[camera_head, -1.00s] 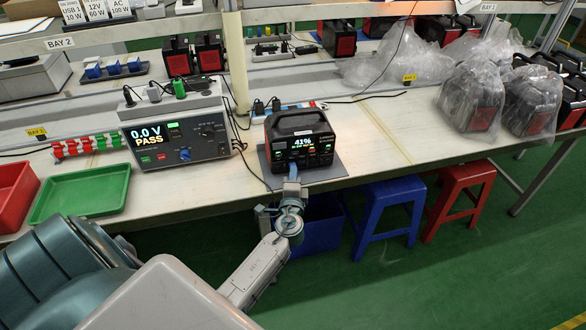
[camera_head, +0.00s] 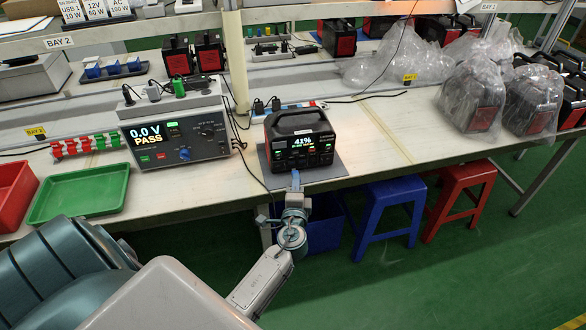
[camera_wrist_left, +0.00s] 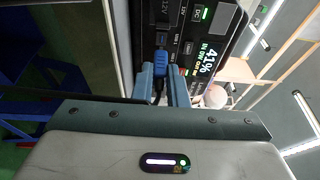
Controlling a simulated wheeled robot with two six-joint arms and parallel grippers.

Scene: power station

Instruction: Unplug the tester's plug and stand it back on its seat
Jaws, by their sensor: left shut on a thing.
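The power station (camera_head: 299,142), a black box with a handle and a display reading 41%, sits on a grey mat (camera_head: 342,172) at the bench's front edge. My left gripper (camera_head: 295,183) is in front of its lower face. In the left wrist view, the gripper (camera_wrist_left: 160,88) is shut on a blue plug (camera_wrist_left: 159,70), pointing at the port panel (camera_wrist_left: 185,35). I cannot tell whether its tip is clear of the port. The grey tester (camera_head: 178,135) shows 0.0 V PASS, with black, grey and green plugs (camera_head: 179,88) standing on top. My right gripper is out of view.
A green tray (camera_head: 80,193) and a red bin (camera_head: 14,192) lie left of the tester. Cables run between tester and station. Bagged units (camera_head: 473,98) stand at the right. Blue (camera_head: 388,205) and red (camera_head: 462,190) stools are under the bench.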

